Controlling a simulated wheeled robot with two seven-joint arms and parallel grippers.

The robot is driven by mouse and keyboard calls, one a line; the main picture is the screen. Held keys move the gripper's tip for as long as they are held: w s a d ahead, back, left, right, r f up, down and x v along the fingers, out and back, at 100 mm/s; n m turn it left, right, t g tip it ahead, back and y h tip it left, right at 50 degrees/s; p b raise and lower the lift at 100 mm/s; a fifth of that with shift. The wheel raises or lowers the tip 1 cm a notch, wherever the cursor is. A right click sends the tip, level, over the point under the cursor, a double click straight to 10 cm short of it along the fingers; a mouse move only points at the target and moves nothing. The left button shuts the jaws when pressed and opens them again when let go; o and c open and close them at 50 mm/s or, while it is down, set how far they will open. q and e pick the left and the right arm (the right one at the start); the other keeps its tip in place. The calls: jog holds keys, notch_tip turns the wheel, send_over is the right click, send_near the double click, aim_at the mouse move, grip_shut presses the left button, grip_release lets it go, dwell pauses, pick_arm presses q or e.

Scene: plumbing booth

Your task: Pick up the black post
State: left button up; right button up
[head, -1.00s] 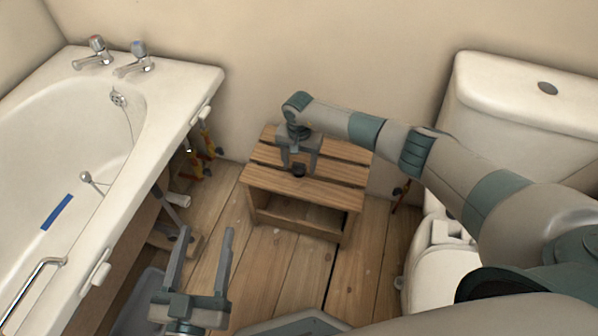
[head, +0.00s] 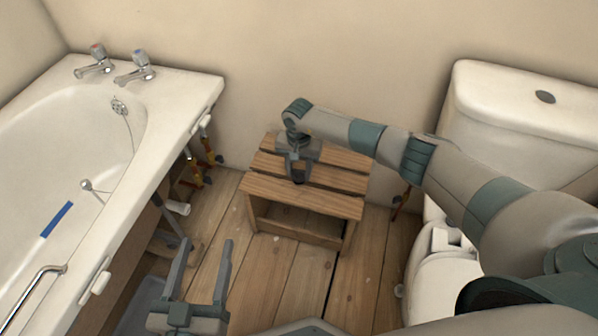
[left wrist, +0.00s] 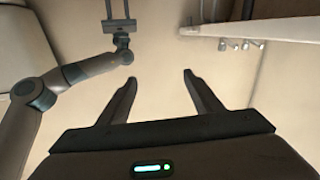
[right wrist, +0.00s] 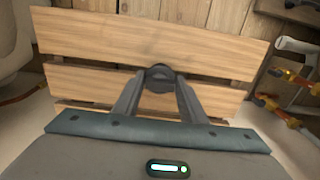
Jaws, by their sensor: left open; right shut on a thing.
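The black post (head: 298,181) is a short, dark round piece at the slatted wooden stool (head: 330,205). In the right wrist view the post (right wrist: 159,75) shows between the fingertips, over the stool's slats. My right gripper (head: 297,175) points down over the stool with its fingers closed on the post's sides. The fingers hide part of the post, and I cannot tell whether its lower end touches the stool. My left gripper (head: 207,246) is open and empty, low in front of the bath's side; its spread fingers show in the left wrist view (left wrist: 159,80).
A white bath (head: 150,175) with taps stands at the left. A white toilet (head: 520,110) stands at the right, close to my right arm. Pipes with red and yellow fittings (head: 195,175) stand between bath and stool. Bare floorboards (head: 275,265) lie in front of the stool.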

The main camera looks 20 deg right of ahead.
notch_tip(320, 180, up, 4)
jog(key=shift+f+p, duration=0.2)
jog(key=shift+p, duration=0.75)
pick_arm(q)
jog(key=s+a+f+g+y+p, duration=0.1)
jog(key=s+a+f+g, duration=0.15)
jog(key=f+g, duration=0.2)
jog(key=s+a+f+g+y+p, duration=0.1)
jog(key=s+f+g+y, duration=0.15)
jog(key=f, duration=0.35)
pick_arm(e)
jog(key=shift+s+d+r, duration=0.65)
jog(key=shift+d+r, duration=0.1)
jog(key=shift+d, duration=0.2)
pick_arm(q)
jog(key=s+a+f+g+y+p, duration=0.2)
jog(key=s+a+g+p, duration=0.3)
jog(key=a, duration=0.3)
jog(key=shift+s+a+f+n+g+p, duration=0.2)
jog(key=shift+s+n+g+p, duration=0.1)
jog(key=shift+n+g+p, duration=0.15)
pick_arm(e)
jog(key=s+d+r, duration=0.5)
jog(key=d, duration=0.2)
jog(key=shift+d+r, duration=0.15)
jog(key=shift+d, duration=0.25)
